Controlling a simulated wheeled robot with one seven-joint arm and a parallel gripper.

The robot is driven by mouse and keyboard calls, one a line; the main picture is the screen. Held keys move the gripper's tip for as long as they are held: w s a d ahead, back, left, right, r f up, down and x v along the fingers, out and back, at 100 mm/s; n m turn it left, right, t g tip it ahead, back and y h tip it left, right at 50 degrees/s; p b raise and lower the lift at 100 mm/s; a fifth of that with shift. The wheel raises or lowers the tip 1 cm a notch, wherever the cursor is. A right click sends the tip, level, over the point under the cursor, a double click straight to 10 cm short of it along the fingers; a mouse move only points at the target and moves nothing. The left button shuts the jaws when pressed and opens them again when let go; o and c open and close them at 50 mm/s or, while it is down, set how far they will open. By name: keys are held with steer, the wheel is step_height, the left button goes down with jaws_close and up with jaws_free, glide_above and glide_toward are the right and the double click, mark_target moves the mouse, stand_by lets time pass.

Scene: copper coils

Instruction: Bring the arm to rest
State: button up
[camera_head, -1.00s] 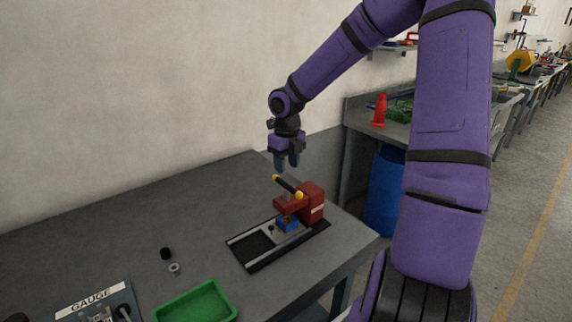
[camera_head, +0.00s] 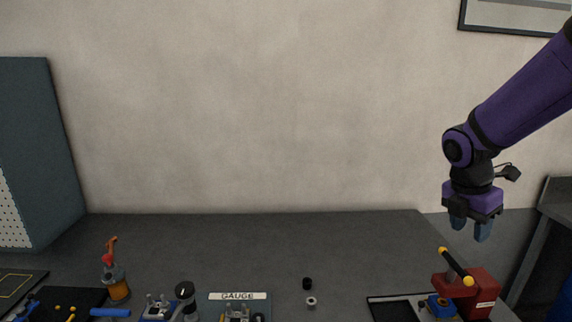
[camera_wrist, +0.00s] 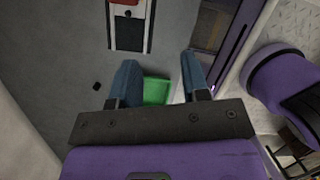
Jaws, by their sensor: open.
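My purple arm (camera_head: 520,95) reaches in from the right of the head view. My gripper (camera_head: 470,230) hangs pointing down, above the right end of the grey bench. Its two blue fingers stand apart with nothing between them. In the wrist view my gripper (camera_wrist: 155,75) also shows its fingers spread and empty. The red press (camera_head: 480,293) with a black, yellow-ended handle stands below the gripper, apart from it. A blue block (camera_head: 440,306) sits at the press.
The bench (camera_head: 330,240) is clear at the back. A black cylinder (camera_head: 307,283) and a grey ring (camera_head: 311,303) lie mid-bench. A gauge board (camera_head: 238,297) is left of them. A red-topped bottle (camera_head: 114,280) stands at left. A green tray (camera_wrist: 157,90) shows in the wrist view.

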steer(key=s+a+r+m+t+y, duration=0.1)
steer(key=s+a+r+m+t, duration=0.1)
steer(key=s+r+m, duration=0.3)
steer(key=s+a+r+m+t+y, duration=0.2)
steer(key=s+r+m, duration=0.4)
steer(key=s+m, duration=0.7)
steer(key=a+m+t, duration=0.1)
steer(key=a+m, duration=0.1)
steer(key=m, duration=0.2)
steer(key=shift+s+a+r, duration=0.2)
steer(key=shift+a+r, duration=0.05)
steer(key=shift+a, duration=0.15)
